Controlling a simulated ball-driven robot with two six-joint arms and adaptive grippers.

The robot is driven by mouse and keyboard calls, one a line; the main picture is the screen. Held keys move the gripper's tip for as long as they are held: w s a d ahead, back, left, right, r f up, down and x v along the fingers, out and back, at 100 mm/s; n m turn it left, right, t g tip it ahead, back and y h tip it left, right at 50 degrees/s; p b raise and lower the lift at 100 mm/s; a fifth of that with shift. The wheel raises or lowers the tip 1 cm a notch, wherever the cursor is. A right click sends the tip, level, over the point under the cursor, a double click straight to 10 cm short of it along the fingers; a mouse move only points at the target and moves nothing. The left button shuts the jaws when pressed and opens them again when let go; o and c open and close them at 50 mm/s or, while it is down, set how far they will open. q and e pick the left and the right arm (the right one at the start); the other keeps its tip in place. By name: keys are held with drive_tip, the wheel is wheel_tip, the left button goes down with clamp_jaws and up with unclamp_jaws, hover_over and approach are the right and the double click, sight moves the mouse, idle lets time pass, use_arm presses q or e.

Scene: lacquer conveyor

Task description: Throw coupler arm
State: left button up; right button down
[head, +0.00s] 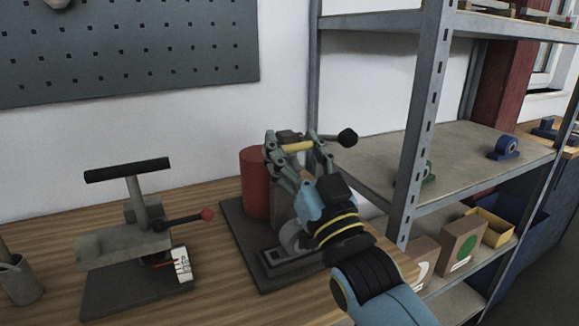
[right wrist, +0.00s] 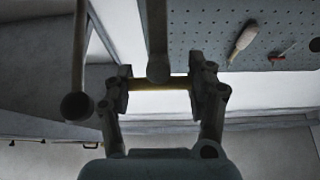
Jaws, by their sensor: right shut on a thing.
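A fixture with a red cylinder (head: 255,182) stands on a dark base plate (head: 243,232) on the wooden bench. My right gripper (head: 295,147) is raised at its upper part, its fingers shut on a yellow bar (head: 297,147). In the right wrist view, the yellow bar (right wrist: 165,84) spans between the two fingers of the gripper (right wrist: 160,85). A lever with a black ball knob (head: 347,138) sticks out to the right of the fingers; a round knob (right wrist: 77,106) shows at left in the wrist view. My wrist hides much of the fixture. My left gripper is out of view.
At left stands another device with a black T-handle (head: 128,170) and a red-knobbed lever (head: 207,214). A metal shelf post (head: 425,110) rises close to the right of my arm. The shelf holds a blue tape dispenser (head: 503,148) and boxes (head: 461,245).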

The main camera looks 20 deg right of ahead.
drive_tip(key=shift+s+f, duration=0.2)
drive_tip(key=shift+f, duration=0.15)
drive_tip(key=shift+s+f, duration=0.25)
drive_tip(key=shift+s, duration=0.05)
drive_tip(key=c, duration=0.7)
unclamp_jaws()
drive_tip(key=shift+s, duration=0.1)
drive_tip(key=o, duration=0.3)
drive_tip(key=v, duration=1.2)
